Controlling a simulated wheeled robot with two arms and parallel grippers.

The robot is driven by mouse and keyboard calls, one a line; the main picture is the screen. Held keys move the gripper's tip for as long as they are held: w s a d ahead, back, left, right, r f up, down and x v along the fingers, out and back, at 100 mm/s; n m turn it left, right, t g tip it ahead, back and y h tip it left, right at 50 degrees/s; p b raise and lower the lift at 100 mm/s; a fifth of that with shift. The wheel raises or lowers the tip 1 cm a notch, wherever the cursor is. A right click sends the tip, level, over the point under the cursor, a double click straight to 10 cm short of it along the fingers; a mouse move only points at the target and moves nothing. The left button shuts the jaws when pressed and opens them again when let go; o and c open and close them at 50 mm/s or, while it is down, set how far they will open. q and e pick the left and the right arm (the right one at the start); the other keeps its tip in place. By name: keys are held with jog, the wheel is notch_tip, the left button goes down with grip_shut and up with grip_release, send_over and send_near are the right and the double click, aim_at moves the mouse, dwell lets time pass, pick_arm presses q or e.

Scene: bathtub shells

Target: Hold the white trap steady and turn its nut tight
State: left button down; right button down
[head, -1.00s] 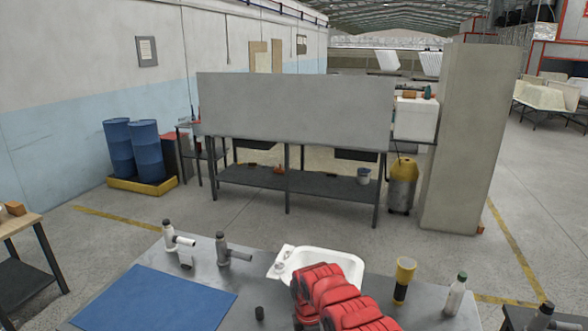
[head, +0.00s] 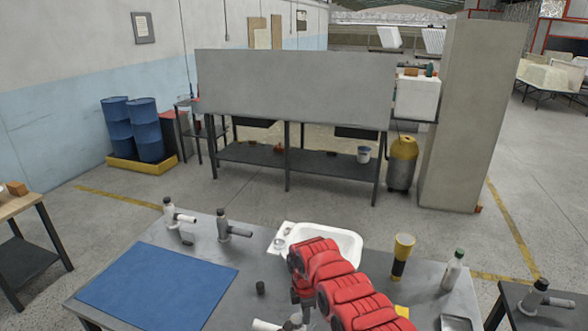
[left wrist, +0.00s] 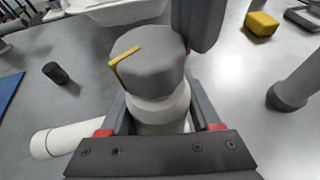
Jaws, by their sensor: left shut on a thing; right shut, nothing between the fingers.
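The white trap (head: 266,325) shows at the bottom edge of the head view, partly hidden by my right arm. In the left wrist view its white body (left wrist: 160,112) stands between the fingers of my left gripper (left wrist: 160,128), which is shut on it. Its grey nut (left wrist: 148,62) sits on top and carries a yellow mark. The side pipe points left. My right gripper (head: 302,292) is shut and empty, below the red arm. A dark grey finger of it (left wrist: 199,25) stands right beside the nut; whether it touches cannot be told.
A white basin (head: 345,238) lies behind my right arm. A blue mat (head: 155,285), a black cap (head: 260,287), two other pipe fittings (head: 228,230), a yellow-topped torch (head: 402,258) and a bottle (head: 452,270) are on the table. A yellow block (left wrist: 262,23) lies beyond the nut.

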jog(key=shift+s+a, duration=0.15)
jog(key=shift+a, duration=0.1)
jog(key=shift+d, duration=0.25)
notch_tip(320, 180, up, 6)
jog(key=shift+d, duration=0.15)
dwell(0.4)
jog(key=shift+s+d+f, duration=0.1)
jog(key=shift+d+f, duration=0.05)
jog(key=shift+f, duration=1.35)
jog(key=shift+d+f, duration=0.1)
jog(key=shift+f, duration=1.35)
